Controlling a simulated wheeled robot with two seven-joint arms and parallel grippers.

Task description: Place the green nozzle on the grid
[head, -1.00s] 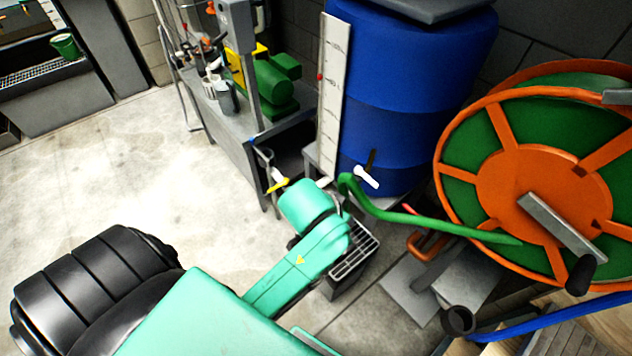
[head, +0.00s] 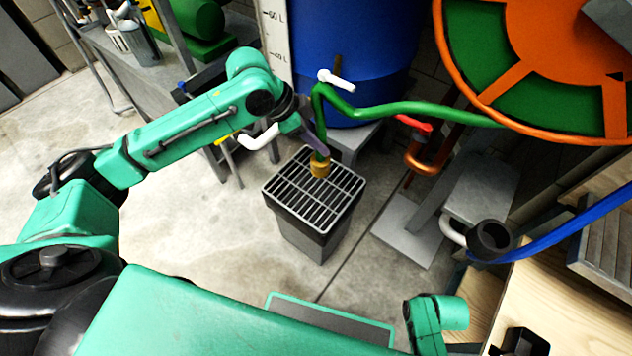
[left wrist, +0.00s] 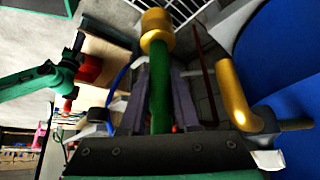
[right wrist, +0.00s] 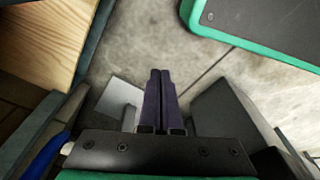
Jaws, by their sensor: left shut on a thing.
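The green nozzle, a green hose end with a brass tip (head: 320,169), hangs tip down over the far part of the grid (head: 345,207). The grid is the slatted top of a dark bin. My left gripper (head: 318,143) is shut on the green hose just above the brass tip. In the left wrist view the brass tip (left wrist: 157,32) sticks out beyond the fingers, with white grid bars (left wrist: 192,10) behind it. I cannot tell whether the tip touches the grid. My right gripper (right wrist: 160,98) is empty, its fingers together, over the floor.
A blue barrel (head: 360,60) with a white-handled tap stands behind the bin. An orange and green hose reel (head: 545,60) is at upper right. A grey metal stand (head: 415,225) and a red-handled orange pipe (head: 415,150) are right of the bin. Floor left of it is clear.

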